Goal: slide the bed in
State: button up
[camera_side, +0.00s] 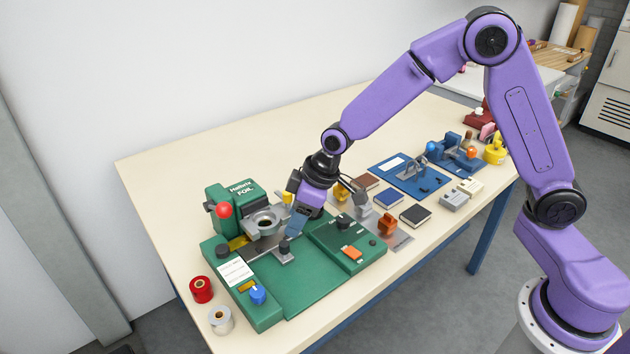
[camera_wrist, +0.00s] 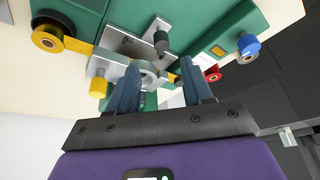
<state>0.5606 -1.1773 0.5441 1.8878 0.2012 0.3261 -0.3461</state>
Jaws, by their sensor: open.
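The green foil press (camera_side: 230,195) stands on the near left of the table. Its silver bed (camera_side: 262,248) sticks out at the front, below a grey ring-shaped part (camera_side: 265,222). A dark upright knob (camera_side: 284,247) stands at the bed's front end. In the wrist view the bed (camera_wrist: 112,42) lies beyond my fingers, with the ring (camera_wrist: 148,76) near the left finger and the knob (camera_wrist: 161,38) farther out. My gripper (camera_side: 290,236) is open and empty, pointing down close to the knob. In the wrist view its fingertips (camera_wrist: 160,64) are apart; I cannot tell whether they touch anything.
The press has a red ball (camera_side: 224,210), a blue knob (camera_side: 258,294) and an orange button (camera_side: 351,253). Red (camera_side: 201,289) and grey (camera_side: 221,319) rolls stand at the left edge. Blocks, pads and a blue device (camera_side: 455,152) fill the right; the back left table is clear.

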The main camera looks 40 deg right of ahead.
jog(key=v, duration=1)
jog(key=s+d+n+g+h, duration=0.1)
jog(key=s+d, duration=0.3)
jog(key=s, duration=0.5)
jog(key=s+d+n+g+h, duration=0.1)
jog(key=s+d, duration=0.2)
jog(key=s, duration=0.6)
jog(key=s+d+n+g, duration=0.1)
jog(key=s+d, duration=0.3)
jog(key=s, duration=0.5)
jog(key=shift+s+d+f+n+h, duration=0.3)
jog(key=shift+s+d+f+h, duration=0.05)
jog(key=shift+s+h, duration=0.05)
